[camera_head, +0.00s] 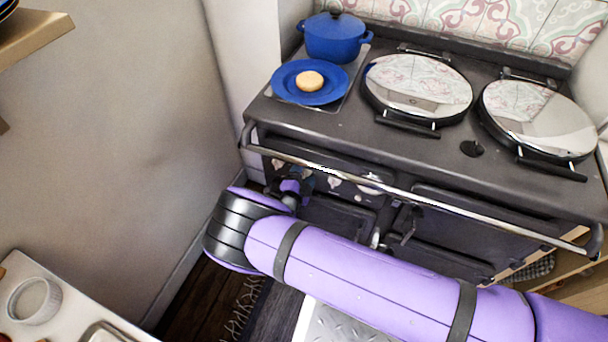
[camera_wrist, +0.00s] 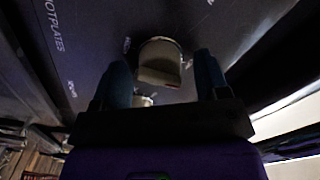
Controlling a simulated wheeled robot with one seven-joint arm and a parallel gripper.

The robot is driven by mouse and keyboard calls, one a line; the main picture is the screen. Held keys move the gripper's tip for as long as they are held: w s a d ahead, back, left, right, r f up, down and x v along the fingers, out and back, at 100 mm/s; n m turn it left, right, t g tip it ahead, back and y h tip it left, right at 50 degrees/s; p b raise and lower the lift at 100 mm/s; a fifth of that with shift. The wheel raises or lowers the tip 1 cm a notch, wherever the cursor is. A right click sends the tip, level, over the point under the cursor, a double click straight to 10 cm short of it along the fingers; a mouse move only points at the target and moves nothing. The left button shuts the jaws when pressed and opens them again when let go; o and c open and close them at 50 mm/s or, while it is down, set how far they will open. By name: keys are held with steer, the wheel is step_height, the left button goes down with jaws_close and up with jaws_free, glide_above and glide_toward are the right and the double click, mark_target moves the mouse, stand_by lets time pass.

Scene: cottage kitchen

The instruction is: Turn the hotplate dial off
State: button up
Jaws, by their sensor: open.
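In the wrist view, a pale cream dial (camera_wrist: 160,62) with a small red mark on its lower edge sticks out from the dark stove panel (camera_wrist: 95,35). The printed word HOTPLATES runs along the panel to its left. My gripper (camera_wrist: 162,66) is open, with one dark finger on each side of the dial. I cannot tell whether either finger touches it. In the head view, my gripper is at the left end of the stove front, below the rail, and largely hidden by my arm.
A chrome rail (camera_head: 340,178) crosses the stove front above my gripper. On the stove top are a blue pot (camera_head: 335,38), a blue plate (camera_head: 285,80) with a round bun (camera_head: 310,81), and two lidded hotplates.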

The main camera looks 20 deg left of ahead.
steer(key=s, duration=1)
steer(key=shift+s+a, duration=0.4)
steer(key=shift+a, duration=0.05)
